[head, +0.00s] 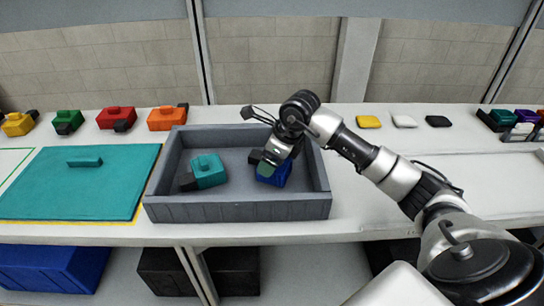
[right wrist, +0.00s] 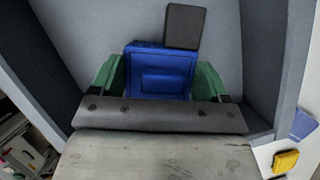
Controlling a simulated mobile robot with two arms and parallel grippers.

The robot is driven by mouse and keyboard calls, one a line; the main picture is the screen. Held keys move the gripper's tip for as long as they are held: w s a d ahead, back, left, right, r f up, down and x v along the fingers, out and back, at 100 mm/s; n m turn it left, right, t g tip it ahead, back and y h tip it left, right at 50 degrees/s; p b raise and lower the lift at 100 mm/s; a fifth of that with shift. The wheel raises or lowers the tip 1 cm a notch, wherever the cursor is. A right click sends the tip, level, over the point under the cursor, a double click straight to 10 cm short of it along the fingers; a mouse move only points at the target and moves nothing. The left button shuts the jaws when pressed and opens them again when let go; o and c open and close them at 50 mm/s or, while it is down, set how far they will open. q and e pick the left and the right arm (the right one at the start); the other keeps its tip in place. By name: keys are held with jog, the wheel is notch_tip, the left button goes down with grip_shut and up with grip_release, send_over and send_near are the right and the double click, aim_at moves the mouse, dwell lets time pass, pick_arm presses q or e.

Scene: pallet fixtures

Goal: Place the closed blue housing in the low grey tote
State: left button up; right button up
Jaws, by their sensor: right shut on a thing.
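The blue housing (head: 272,176) is inside the low grey tote (head: 240,207), in its right part. In the right wrist view the blue housing (right wrist: 160,72) sits between the green fingers of my right gripper (right wrist: 163,80), which is shut on it. A dark block (right wrist: 184,27) adjoins its far edge. In the head view the gripper partly hides the housing, and I cannot tell whether it touches the tote floor. A teal housing (head: 207,171) with a dark block at its side lies in the tote's left part. My left gripper is not in view.
A teal panel (head: 80,185) with a handle lies left of the tote. Yellow, green, red (head: 117,117) and orange housings stand along the back. Yellow, white and black lids (head: 438,121) lie at the back right. The bench right of the tote is mostly clear beneath my arm.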

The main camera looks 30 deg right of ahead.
jog(key=o, duration=0.6)
jog(key=shift+f, duration=0.15)
jog(key=o, duration=0.4)
jog(key=v, duration=1.2)
jog(key=shift+r, duration=0.25)
